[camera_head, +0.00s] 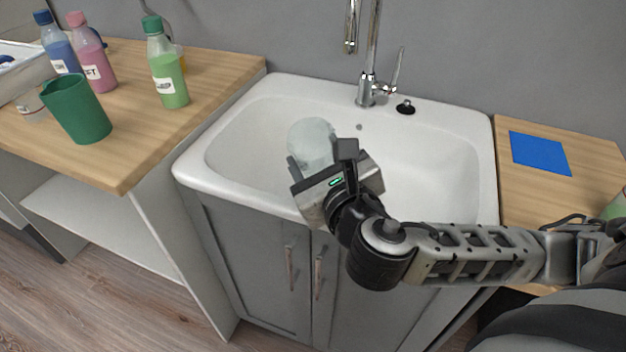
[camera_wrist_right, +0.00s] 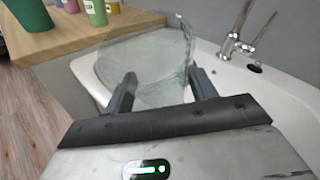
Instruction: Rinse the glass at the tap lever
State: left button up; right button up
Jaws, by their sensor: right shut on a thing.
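My right gripper (camera_head: 322,160) is shut on a clear glass (camera_head: 311,138) and holds it over the left front part of the white sink (camera_head: 225,140). In the right wrist view the glass (camera_wrist_right: 148,62) sits between the two fingers (camera_wrist_right: 163,90) and looks tilted. The chrome tap lever (camera_head: 398,68) stands at the right of the tap (camera_head: 367,85) at the back of the sink, apart from the glass. No water stream shows. My left gripper is not in view.
Left of the sink, a wooden counter (camera_head: 140,130) holds a green cup (camera_head: 78,110) and several bottles, including a green one (camera_head: 167,70). A blue mat (camera_head: 540,153) lies on the right counter. A black plug (camera_head: 405,107) sits on the sink's back rim. The right basin is clear.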

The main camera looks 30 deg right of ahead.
aim_at(328, 139)
jog(key=shift+w+d+f, duration=0.1)
jog(key=shift+w+d, duration=0.1)
jog(key=shift+w, duration=0.05)
pick_arm(q)
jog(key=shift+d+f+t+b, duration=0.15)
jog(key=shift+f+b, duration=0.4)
jog(key=shift+b, duration=0.5)
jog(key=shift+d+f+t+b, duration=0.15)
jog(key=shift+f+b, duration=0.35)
jog(key=shift+b, duration=0.55)
pick_arm(e)
jog(key=w+d+f, duration=0.2)
jog(key=w+d, duration=0.7)
jog(key=shift+w+d+f, duration=0.2)
jog(key=shift+w+f, duration=0.05)
jog(key=shift+w, duration=0.05)
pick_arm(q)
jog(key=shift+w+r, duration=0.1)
